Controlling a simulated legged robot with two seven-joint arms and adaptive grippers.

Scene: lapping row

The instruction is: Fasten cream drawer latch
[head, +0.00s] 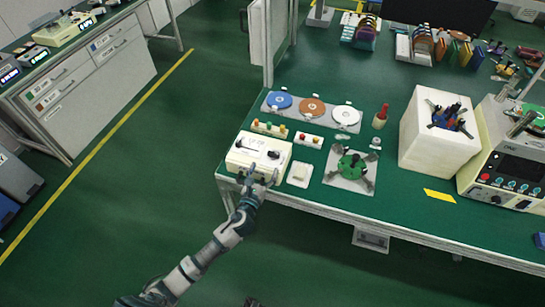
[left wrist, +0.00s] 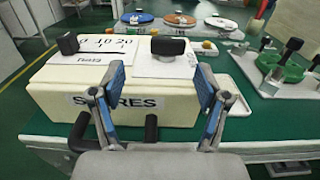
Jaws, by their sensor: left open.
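The cream drawer box (head: 258,150) stands at the table's front left corner. In the left wrist view the box (left wrist: 55,95) fills the left and middle, with a SPARES label on its front. Its top carries a numbered scale plate (left wrist: 100,44), a black knob (left wrist: 167,47) on a pale plate and a black block (left wrist: 68,43) at left. I cannot tell which part is the latch. Two dark posts show low at its front, partly hidden by my gripper. My left gripper (head: 262,179) is open and empty at the box's front; its fingers (left wrist: 160,85) are apart, short of the knob.
A white tray (head: 300,173) lies right of the box, then a plate with a green fixture (head: 352,164). Behind are small colored-knob blocks (head: 310,140) and a rack of blue, brown and white discs (head: 312,107). A white block (head: 434,140) and a machine (head: 505,165) stand right.

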